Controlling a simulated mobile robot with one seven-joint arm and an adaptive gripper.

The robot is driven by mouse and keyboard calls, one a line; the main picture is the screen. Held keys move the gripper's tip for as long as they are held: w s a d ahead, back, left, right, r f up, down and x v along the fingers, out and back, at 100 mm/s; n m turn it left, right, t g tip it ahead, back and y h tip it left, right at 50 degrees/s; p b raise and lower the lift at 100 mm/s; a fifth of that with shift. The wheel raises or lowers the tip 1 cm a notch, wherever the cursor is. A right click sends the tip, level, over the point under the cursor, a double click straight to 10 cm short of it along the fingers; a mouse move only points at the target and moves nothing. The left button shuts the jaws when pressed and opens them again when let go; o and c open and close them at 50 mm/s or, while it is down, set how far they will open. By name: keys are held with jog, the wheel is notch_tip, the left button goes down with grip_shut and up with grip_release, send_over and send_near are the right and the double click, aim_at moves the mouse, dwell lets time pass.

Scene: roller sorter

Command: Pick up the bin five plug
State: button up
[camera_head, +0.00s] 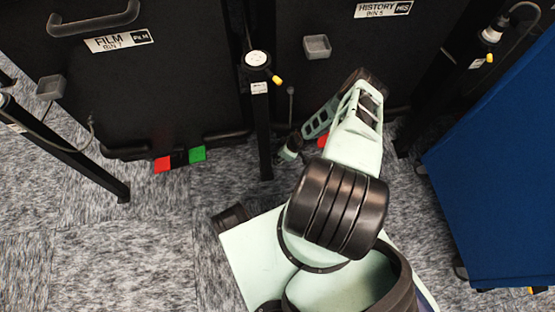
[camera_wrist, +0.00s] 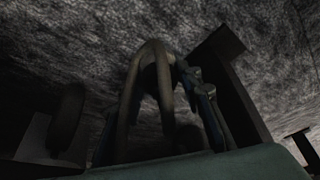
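Bin five (camera_head: 352,50), a black bin labelled HISTORY BIN 5, stands at the upper middle of the head view. I cannot pick out its plug with certainty. A thin dark stem with a rounded tip (camera_head: 290,92) stands upright in front of the bin's left side. A yellow-tipped part (camera_head: 277,80) sticks out from the top of the post left of the bin. My arm reaches low in front of the bin, with my gripper (camera_head: 288,150) near the floor beside the post's foot. The wrist view is dark; curved finger-like shapes show, but their opening and anything between them are unclear.
The middle post (camera_head: 262,130) stands close left of my gripper. Another black bin, FILM BIN 7 (camera_head: 150,90), is to the left, with red (camera_head: 162,164) and green (camera_head: 197,154) pieces at its foot. A blue cabinet (camera_head: 500,170) blocks the right. Carpet at lower left is clear.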

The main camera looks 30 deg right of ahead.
jog(key=shift+c, duration=0.6)
grip_shut()
jog(key=shift+r, duration=0.15)
